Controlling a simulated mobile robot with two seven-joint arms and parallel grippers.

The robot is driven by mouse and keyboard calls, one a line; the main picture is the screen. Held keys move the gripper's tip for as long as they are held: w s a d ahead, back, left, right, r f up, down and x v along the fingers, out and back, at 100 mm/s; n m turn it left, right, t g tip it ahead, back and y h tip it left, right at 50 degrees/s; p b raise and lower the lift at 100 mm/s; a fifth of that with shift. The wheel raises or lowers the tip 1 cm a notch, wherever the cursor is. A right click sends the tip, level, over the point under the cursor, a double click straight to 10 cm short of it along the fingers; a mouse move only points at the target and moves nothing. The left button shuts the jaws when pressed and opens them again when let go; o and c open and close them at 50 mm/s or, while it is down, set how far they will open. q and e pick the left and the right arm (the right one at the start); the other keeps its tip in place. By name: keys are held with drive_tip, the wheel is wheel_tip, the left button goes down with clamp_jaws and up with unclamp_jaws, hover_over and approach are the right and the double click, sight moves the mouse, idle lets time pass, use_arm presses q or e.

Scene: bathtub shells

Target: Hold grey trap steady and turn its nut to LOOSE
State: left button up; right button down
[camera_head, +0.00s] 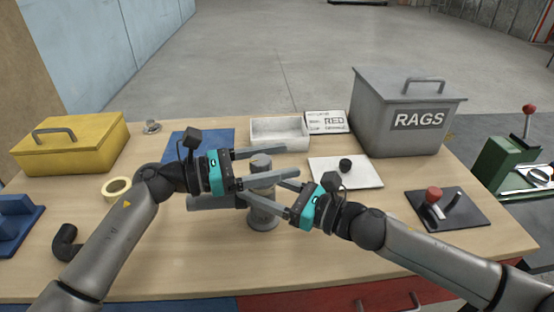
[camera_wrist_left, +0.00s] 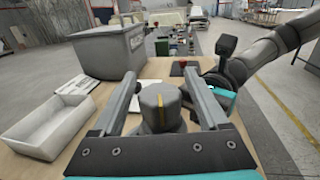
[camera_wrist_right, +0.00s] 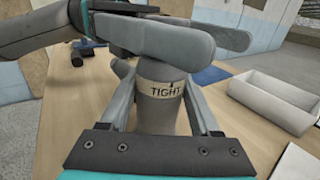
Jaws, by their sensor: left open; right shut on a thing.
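The grey trap (camera_head: 263,218) stands upright on the table, with a pipe stub (camera_head: 212,203) towards the left. Its round top (camera_head: 261,161) has a yellow stripe (camera_wrist_left: 162,108) in the left wrist view. In the right wrist view a pale band (camera_wrist_right: 162,91) on it reads TIGHT with a small dark mark above. My left gripper (camera_head: 290,162) is open, one finger on each side of the top, with gaps visible. My right gripper (camera_head: 263,190) is shut on the trap's body lower down. LOOSE is not visible.
A white plate with a black knob (camera_head: 345,165) is to the right. A tape roll (camera_head: 116,188) and black elbow (camera_head: 66,243) lie left.

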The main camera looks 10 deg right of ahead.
use_arm(q)
drive_tip(key=s+a, duration=0.2)
drive_tip(key=a, duration=1)
drive_tip(key=shift+d, duration=0.1)
use_arm(e)
drive_tip(key=shift+c, duration=0.2)
unclamp_jaws()
drive_tip(key=shift+d, duration=0.1)
